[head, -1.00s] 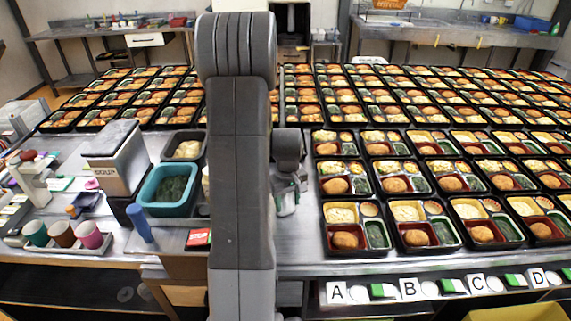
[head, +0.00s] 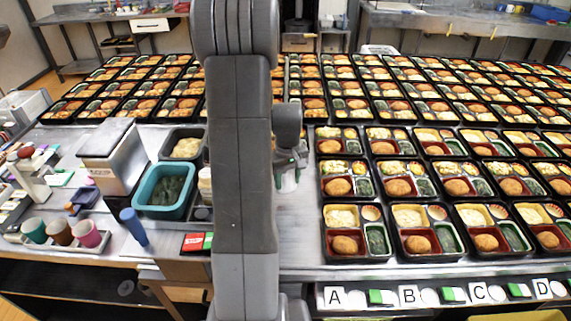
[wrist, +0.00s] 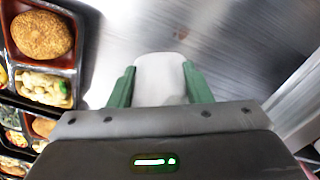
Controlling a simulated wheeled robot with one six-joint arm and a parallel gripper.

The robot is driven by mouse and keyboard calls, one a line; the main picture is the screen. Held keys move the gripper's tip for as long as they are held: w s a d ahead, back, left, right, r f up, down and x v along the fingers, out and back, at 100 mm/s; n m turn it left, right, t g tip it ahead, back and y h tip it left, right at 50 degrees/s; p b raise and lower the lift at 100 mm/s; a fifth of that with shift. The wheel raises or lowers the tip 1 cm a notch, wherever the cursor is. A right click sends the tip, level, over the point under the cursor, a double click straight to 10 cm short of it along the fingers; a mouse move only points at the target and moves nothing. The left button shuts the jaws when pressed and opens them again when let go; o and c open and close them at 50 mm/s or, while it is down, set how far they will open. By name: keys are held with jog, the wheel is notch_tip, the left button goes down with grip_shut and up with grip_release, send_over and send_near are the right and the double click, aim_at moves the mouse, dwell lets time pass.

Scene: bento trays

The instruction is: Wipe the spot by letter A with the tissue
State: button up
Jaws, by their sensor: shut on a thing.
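My gripper (wrist: 160,85) has green fingers shut on a white tissue (wrist: 160,72), which sticks out beyond the fingertips in the wrist view. A small faint brown spot (wrist: 181,32) lies on the bare metal just past the tissue; the tissue is apart from it in the picture. In the head view my gripper (head: 289,168) hangs over the metal counter beside the leftmost near trays. The card with letter A (head: 334,298) is on the counter's front edge, lower right of my gripper. I cannot make out a spot near it in the head view.
Black bento trays (head: 345,258) fill the counter to the right; one tray (wrist: 75,83) is close at left in the wrist view. A teal tub (head: 149,194) and a grey machine (head: 109,150) stand at left. A bare strip lies left of the trays.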

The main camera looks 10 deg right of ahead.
jog(key=shift+r+p, duration=1)
jog(key=shift+r, duration=0.95)
